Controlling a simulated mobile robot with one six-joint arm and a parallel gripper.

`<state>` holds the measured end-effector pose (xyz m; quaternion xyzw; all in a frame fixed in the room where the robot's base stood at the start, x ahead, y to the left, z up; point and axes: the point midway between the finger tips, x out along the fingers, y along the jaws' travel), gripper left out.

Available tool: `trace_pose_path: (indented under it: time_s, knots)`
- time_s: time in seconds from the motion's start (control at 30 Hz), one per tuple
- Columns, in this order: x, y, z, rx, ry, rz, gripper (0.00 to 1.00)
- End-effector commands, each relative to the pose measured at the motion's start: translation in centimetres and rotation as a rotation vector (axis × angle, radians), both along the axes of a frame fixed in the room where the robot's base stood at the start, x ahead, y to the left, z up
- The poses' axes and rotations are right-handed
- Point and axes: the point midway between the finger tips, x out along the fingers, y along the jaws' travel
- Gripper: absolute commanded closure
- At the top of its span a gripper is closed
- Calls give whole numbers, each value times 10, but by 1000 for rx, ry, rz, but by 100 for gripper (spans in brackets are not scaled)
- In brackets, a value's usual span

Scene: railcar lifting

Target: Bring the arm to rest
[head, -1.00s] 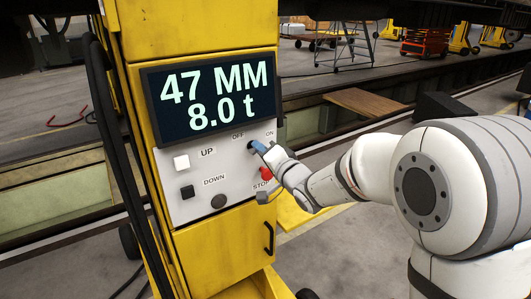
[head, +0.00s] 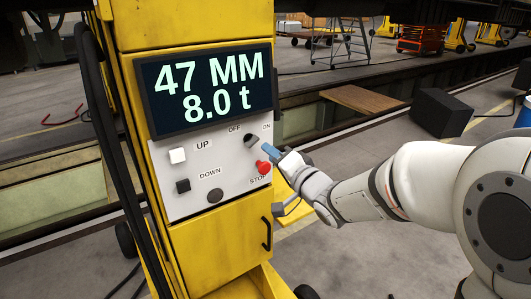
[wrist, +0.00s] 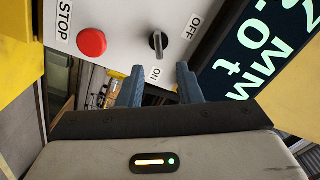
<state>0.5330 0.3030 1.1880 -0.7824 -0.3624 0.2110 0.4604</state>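My gripper (head: 270,151) is open and empty, just to the right of the control panel (head: 188,158) and clear of it. In the wrist view its two blue fingers stand apart (wrist: 160,80), with nothing between them. The black rotary knob (head: 251,141) lies just beyond the fingertips. It also shows in the wrist view (wrist: 158,44), its handle lying roughly along the line to the ON label. My arm reaches in from the right, bent and held out toward the panel.
The yellow lifting column (head: 215,250) carries a display (head: 207,90) reading 47 MM and 8.0 t. A red STOP button (head: 263,167) is close below the fingers. A black box (head: 446,112) stands on the floor behind my arm. The floor at lower right is open.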

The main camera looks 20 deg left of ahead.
Motion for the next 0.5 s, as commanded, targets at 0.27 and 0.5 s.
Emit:
trace_pose_path:
  time_s: [0.27,0.5]
  knots:
    - [-5,-6,0,0,0,0,68]
    - [-2,-14,0,-35,-5,-32,68]
